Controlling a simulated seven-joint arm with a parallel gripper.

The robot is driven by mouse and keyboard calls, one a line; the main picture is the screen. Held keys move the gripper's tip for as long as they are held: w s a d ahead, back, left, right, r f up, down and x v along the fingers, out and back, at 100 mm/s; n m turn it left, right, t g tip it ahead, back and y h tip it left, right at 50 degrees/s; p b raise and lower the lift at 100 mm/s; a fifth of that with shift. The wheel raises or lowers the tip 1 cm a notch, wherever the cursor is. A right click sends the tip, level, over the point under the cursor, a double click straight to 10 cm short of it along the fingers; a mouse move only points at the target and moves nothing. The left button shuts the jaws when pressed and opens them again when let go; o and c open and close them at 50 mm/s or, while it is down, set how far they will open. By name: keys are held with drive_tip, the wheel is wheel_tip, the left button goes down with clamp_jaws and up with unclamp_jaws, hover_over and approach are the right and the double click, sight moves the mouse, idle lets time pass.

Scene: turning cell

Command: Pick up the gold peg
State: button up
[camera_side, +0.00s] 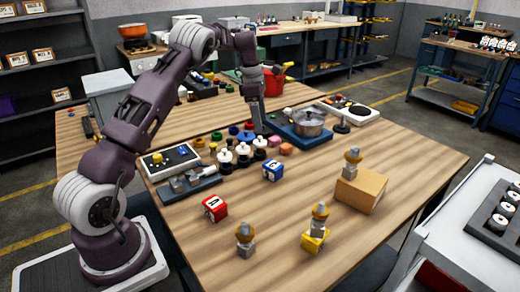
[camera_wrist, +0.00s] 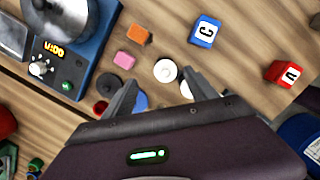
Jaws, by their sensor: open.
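I cannot pick out a gold peg for certain in either view. My gripper (camera_side: 263,131) points down at the back of this group in the side view. In the wrist view my gripper (camera_wrist: 160,78) has its fingers apart, with a white round top (camera_wrist: 165,70) showing between them. A blue round piece (camera_wrist: 141,101) and a dark red one (camera_wrist: 100,108) lie by the left finger. The fingers hide part of the group.
A blue hotplate with a metal pot (camera_side: 310,122) stands close right of my gripper. A red block (camera_side: 215,207) and a blue block (camera_side: 272,170) lie in front. Amber-topped pieces stand farther forward, one on a cardboard box (camera_side: 362,190).

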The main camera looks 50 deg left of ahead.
sight(260, 137)
drive_tip(key=f, duration=0.5)
drive_tip(key=shift+s+d+f, duration=0.3)
drive_tip(key=shift+d+f, duration=0.05)
drive_tip(key=shift+f, duration=0.45)
clamp_jaws()
